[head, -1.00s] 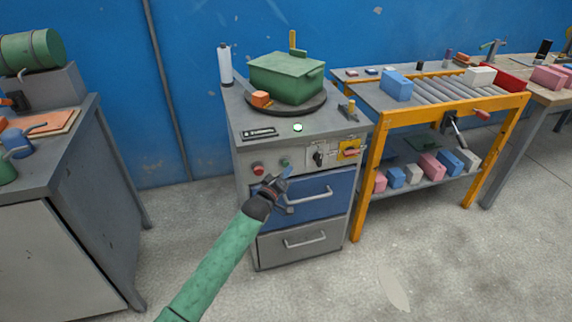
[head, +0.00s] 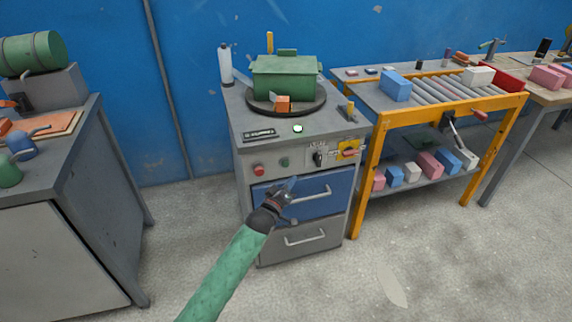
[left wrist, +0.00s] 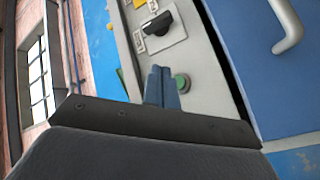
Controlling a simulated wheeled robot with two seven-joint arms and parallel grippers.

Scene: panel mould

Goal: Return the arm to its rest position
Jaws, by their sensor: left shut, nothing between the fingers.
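My left arm, in a green sleeve, comes in from the bottom of the head view. Its gripper (head: 289,187) is shut and empty in front of the blue drawer (head: 318,199) of the grey cabinet. The left wrist view shows the closed fingers (left wrist: 162,85) overlapping the green button (left wrist: 182,83) in the picture; I cannot tell whether they touch it. In the head view the green button (head: 285,161) is clear above the gripper. My right gripper is not in view.
On the cabinet (head: 290,126), a green box (head: 285,80) and an orange block (head: 283,104) sit on a dark turntable (head: 258,104). A red button (head: 258,170) and a black knob (head: 318,158) are on its front. An orange-framed roller table (head: 372,170) stands at right. Floor in front is free.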

